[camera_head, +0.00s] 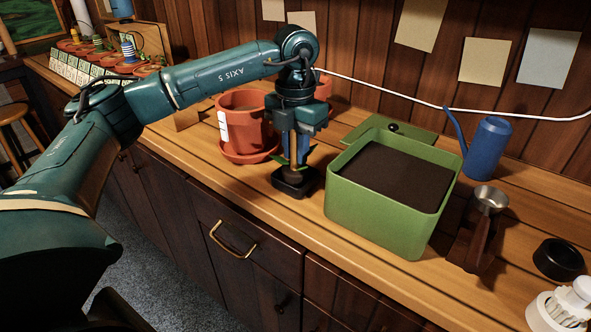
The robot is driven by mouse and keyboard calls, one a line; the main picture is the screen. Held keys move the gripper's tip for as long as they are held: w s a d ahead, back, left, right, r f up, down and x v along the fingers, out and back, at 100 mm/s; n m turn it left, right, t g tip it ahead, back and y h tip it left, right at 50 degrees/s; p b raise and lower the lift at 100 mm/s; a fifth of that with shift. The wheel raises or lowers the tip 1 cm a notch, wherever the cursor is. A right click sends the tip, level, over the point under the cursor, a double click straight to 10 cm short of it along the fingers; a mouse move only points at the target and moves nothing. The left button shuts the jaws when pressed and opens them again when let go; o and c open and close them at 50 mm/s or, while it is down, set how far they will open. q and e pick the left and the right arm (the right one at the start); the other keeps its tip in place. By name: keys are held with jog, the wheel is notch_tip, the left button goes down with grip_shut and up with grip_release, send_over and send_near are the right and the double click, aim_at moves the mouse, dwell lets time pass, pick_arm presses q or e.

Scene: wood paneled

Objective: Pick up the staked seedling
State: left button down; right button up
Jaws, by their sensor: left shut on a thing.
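The staked seedling is a small black pot (294,183) with a thin tan stake and a few green leaves, in front of the terracotta pots on the wooden counter. My left gripper (297,150) points straight down from above and is shut on the seedling at its stake, above the black pot. The fingers hide part of the stake and leaves. The pot looks upright; I cannot tell whether its base touches the counter. My right gripper is out of view.
A green planter (384,218) of dark soil stands just right of the seedling, its lid (365,125) behind. A terracotta pot (243,125) on a saucer is close at the left. A blue watering can (487,148), metal-topped tool (488,205) and black ring (558,259) are farther right.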

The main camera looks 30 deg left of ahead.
pick_arm(q)
notch_tip(320, 180, up, 10)
jog(key=shift+r, duration=0.1)
jog(key=c, duration=1.8)
grip_release()
grip_shut()
